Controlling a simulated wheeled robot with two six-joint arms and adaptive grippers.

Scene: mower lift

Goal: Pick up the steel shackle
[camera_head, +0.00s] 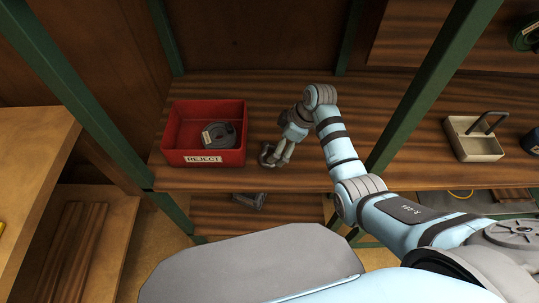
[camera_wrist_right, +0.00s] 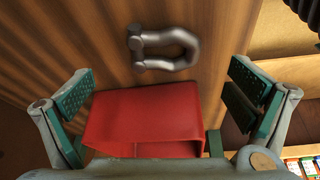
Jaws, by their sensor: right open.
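The steel shackle (camera_wrist_right: 168,37), a grey U-shaped piece with a pin across its open end, lies on the wooden shelf in the right wrist view. In the head view a dark grey shape, likely the shackle (camera_head: 266,156), shows at my right gripper (camera_head: 280,155), partly hidden by its fingers. In the wrist view my right gripper (camera_wrist_right: 160,82) is open, its green-padded fingers wide apart. The shackle appears beyond the fingertips, with no visible contact. My left gripper is not in view.
A red REJECT bin (camera_head: 204,159) holding a dark ring-shaped part (camera_head: 218,135) stands left of the gripper. Green shelf posts (camera_head: 432,90) rise nearby. A beige tray (camera_head: 472,146) with a grey bar stands at right. A grey object (camera_head: 249,201) is on the lower shelf.

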